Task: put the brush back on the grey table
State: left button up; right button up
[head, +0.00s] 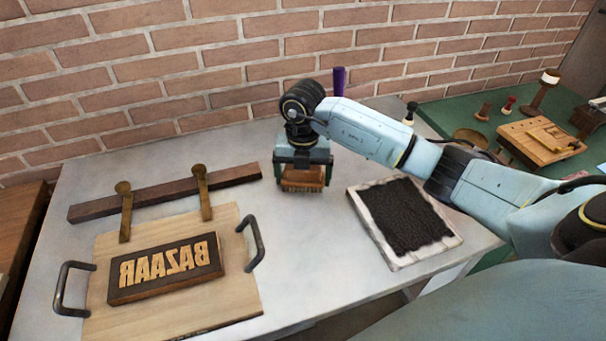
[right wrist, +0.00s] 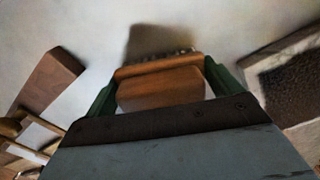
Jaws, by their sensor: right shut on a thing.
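My right gripper (head: 302,176) is shut on the brush (head: 301,180), a brown wooden block with bristles facing down. The brush also shows in the right wrist view (right wrist: 160,88), between the two green fingers, with its bristles at the far edge. The gripper is over the grey table (head: 325,235), between the press board and the dark tray. A shadow lies beside the brush on the table in the wrist view. I cannot tell whether the bristles touch the surface. My left gripper is not in view.
A wooden board (head: 230,300) with black handles bears the BAZAAR block (head: 165,268); a dark wooden bar (head: 150,195) lies behind it. A white-framed black tray (head: 400,215) is to the right. A purple-topped object (head: 339,80) stands behind my arm. The green table (head: 450,108) holds several tools.

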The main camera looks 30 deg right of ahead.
jog(key=shift+f, duration=0.15)
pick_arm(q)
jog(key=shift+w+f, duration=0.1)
pick_arm(e)
jog(key=o, duration=0.7)
jog(key=shift+r, duration=0.35)
notch_tip(320, 180, up, 12)
jog(key=shift+f+p, duration=0.15)
jog(key=shift+p, duration=0.55)
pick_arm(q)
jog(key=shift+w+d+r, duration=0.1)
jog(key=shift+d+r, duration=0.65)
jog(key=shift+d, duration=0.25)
